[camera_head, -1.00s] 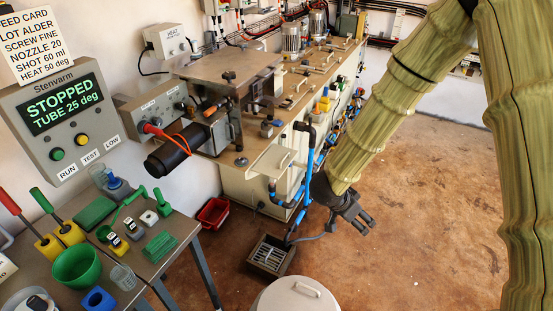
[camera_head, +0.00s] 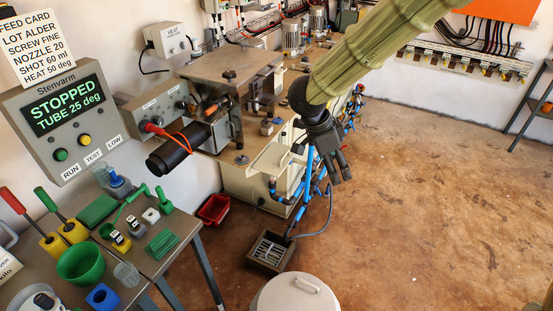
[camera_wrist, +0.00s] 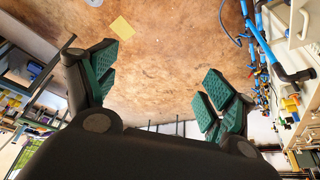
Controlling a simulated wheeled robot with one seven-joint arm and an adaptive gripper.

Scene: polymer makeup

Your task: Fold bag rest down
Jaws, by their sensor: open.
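A cream, flat shelf-like flap (camera_head: 268,158) juts out from the end of the cream machine, above blue pipes; it looks like the bag rest and stands out roughly level. My gripper (camera_head: 338,170) hangs just right of it, above the floor, apart from the flap as far as the head view shows. In the wrist view my gripper (camera_wrist: 160,85) has its green-padded fingers wide apart with nothing between them. I cannot make out the flap in the wrist view.
Blue pipes (camera_head: 298,193) run close beside my gripper. A floor drain box (camera_head: 268,254), a white lidded drum (camera_head: 296,296) and a red bin (camera_head: 213,208) stand below. A tool table (camera_head: 196,226) is at left. The brown floor at right is clear.

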